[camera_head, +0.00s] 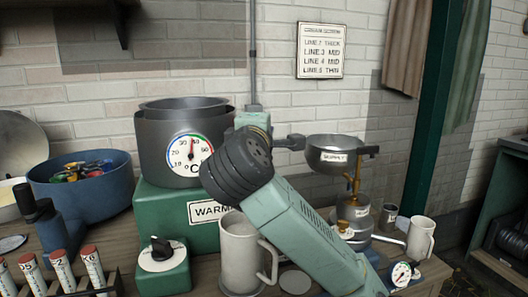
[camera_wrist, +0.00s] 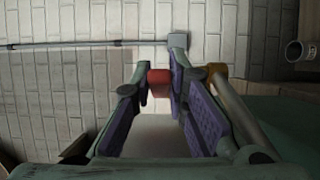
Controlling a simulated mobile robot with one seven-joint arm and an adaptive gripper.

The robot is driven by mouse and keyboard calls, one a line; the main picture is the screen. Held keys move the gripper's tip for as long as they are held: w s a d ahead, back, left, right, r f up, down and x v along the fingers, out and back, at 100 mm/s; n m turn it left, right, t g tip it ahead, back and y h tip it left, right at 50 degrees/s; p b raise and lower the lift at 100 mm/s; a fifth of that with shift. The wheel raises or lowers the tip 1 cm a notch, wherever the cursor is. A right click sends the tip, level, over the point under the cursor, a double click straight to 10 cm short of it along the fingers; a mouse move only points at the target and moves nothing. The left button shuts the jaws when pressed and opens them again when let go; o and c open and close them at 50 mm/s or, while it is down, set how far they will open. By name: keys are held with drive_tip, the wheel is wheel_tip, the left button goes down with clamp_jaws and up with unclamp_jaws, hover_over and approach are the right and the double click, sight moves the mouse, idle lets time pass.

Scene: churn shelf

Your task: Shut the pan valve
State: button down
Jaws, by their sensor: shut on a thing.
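The pan (camera_head: 183,150) is a large dark pot with a round dial on its front, on a green box (camera_head: 160,210). In the wrist view, my gripper (camera_wrist: 158,74) has its two padded fingers on either side of a small red piece, apparently the pan valve's handle (camera_wrist: 159,84), and is shut on it. A brass-coloured pipe (camera_wrist: 216,71) runs beside the right finger. In the head view, my arm (camera_head: 300,232) covers the valve and most of my gripper. I cannot tell the handle's exact angle.
A steel pan on a brass stand (camera_head: 335,154) is close to the right of my wrist. A grey mug (camera_head: 238,250) stands under my arm. A blue bowl (camera_head: 82,187) is at left, and a small dial (camera_head: 402,273) lies at front right. A wall pipe (camera_head: 252,55) runs behind.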

drive_tip(key=b, duration=0.1)
drive_tip(key=m+h+b, duration=0.1)
drive_tip(key=b, duration=0.1)
drive_tip(key=shift+s+a+f+h, duration=0.1)
drive_tip(key=shift+a+f+h, duration=0.1)
drive_tip(key=shift+f+h, duration=0.1)
drive_tip(key=shift+r+h+b, duration=0.3)
drive_tip(key=shift+r+b, duration=0.05)
drive_tip(key=shift+b, duration=0.3)
drive_tip(key=c, duration=1.8)
unclamp_jaws()
drive_tip(key=shift+c, duration=0.2)
drive_tip(key=v, duration=1)
drive_tip(key=shift+s+r, duration=0.2)
drive_tip(key=shift+r, duration=0.1)
drive_tip(key=shift+v, duration=0.8)
drive_tip(key=shift+o, duration=0.3)
drive_tip(key=shift+a+f, duration=0.1)
drive_tip(key=shift+f, duration=0.05)
